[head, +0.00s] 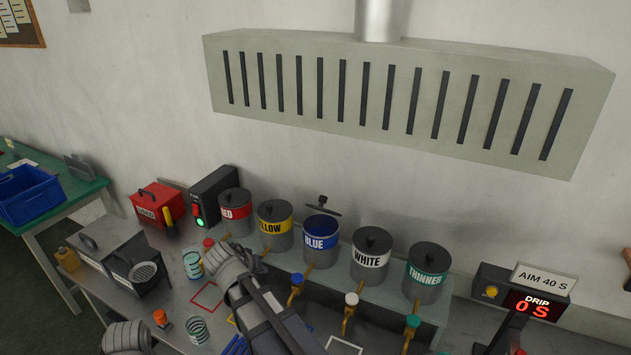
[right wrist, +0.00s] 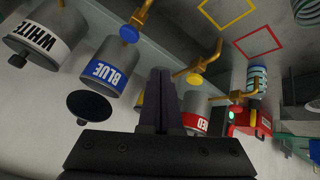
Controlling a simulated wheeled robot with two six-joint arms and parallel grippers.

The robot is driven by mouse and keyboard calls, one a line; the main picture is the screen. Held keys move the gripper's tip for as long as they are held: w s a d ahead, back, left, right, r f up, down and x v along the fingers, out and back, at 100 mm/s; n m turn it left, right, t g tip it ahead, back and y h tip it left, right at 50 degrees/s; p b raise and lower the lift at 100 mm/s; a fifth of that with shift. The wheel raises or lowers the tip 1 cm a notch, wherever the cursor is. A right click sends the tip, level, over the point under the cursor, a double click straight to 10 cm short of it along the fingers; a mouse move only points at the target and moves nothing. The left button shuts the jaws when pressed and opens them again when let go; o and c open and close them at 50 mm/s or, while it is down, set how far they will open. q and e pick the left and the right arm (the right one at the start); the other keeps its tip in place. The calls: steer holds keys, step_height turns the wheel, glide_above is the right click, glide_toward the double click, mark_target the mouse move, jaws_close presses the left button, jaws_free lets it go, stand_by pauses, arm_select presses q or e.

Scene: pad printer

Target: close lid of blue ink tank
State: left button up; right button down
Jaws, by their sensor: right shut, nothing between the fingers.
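The blue ink tank (head: 317,252) stands mid-row on the raised shelf, and it also shows in the right wrist view (right wrist: 110,74). Its dark lid (head: 323,204) is up, tilted behind the open mouth, with blue ink visible inside. In the right wrist view the lid is a dark disc (right wrist: 90,105) apart from the tank body. My right gripper (head: 259,262) is by the yellow tank, left of the blue tank, partly hidden by its own arm. Its fingers (right wrist: 159,92) are shut and empty. My left arm shows at the lower left edge; its fingers are out of view.
Red (head: 234,210), yellow (head: 275,234), white (head: 370,259) and thinner (head: 427,276) tanks stand alongside with lids on. Brass taps (head: 295,288) stick out in front. A vent hood (head: 400,105) hangs above. A drip display (head: 525,306) stands at right.

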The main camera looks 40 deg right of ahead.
arm_select(q)
step_height(320, 180, up, 9)
steer(key=p, duration=0.8)
arm_select(e)
steer(key=w+d+r+m+t+h, duration=0.1)
steer(key=w+d+r+m+h, duration=0.2)
steer(key=d+r, duration=0.7)
steer(key=w+d+r+m+t+h, duration=0.1)
steer(key=w+d+r+m+h, duration=0.15)
steer(key=d+r, duration=0.7)
steer(key=b, duration=0.4)
glide_above(321, 198)
steer(key=w+d, duration=0.1)
steer(key=d, duration=0.1)
steer(key=shift+m, duration=0.45)
step_height(321, 198, down, 6)
steer(key=shift+w+f, duration=0.1)
steer(key=shift+w, duration=0.05)
steer(key=f+b, duration=0.1)
steer(key=s+a+f+b, duration=0.1)
steer(key=b, duration=0.1)
steer(key=shift+a+f, duration=0.25)
steer(key=shift+s+a+f, duration=0.1)
steer(key=shift+s+a, duration=0.1)
steer(key=shift+a, duration=0.1)
arm_select(q)
step_height(321, 198, down, 7)
steer(key=shift+r, duration=0.2)
arm_select(e)
steer(key=shift+d, duration=0.1)
